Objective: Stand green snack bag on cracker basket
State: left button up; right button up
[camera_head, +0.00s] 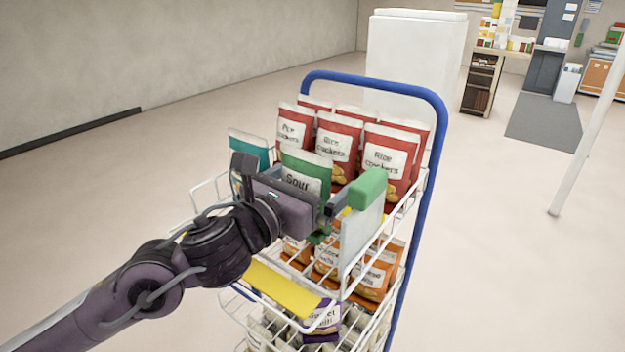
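Whether the bag's bottom rests on the basket is also hidden. My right gripper is not in view.
A teal bag (248,149) stands at the basket's left. Orange bags (374,274) fill the tier below, behind a yellow strip (282,289). A blue frame (434,180) borders the rack. Floor around is clear.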

pick_arm(q)
jog(key=shift+b+v, duration=0.65)
jog(key=shift+v, duration=3.35)
jog(key=shift+s+r+p, duration=0.1)
jog(key=shift+p, duration=0.45)
jog(key=p+v, duration=0.1)
jog(key=p, duration=0.2)
jog(key=p+v, duration=0.1)
jog(key=p, duration=0.3)
jog(key=p+v, duration=0.2)
jog(key=p, duration=0.2)
jog(key=shift+s+r, duration=0.1)
jog(key=shift+r, duration=0.15)
jog(key=shift+s+a+f+p, duration=0.15)
jog(key=shift+s+a+p, duration=0.2)
jog(key=shift+s+p, duration=0.1)
jog(key=shift+s+a+f+p, duration=0.2)
jog(key=shift+s+a+p, duration=0.15)
jog(key=shift+s+p, duration=0.1)
jog(key=shift+s+a, duration=0.4)
jog(key=shift+s, duration=0.1)
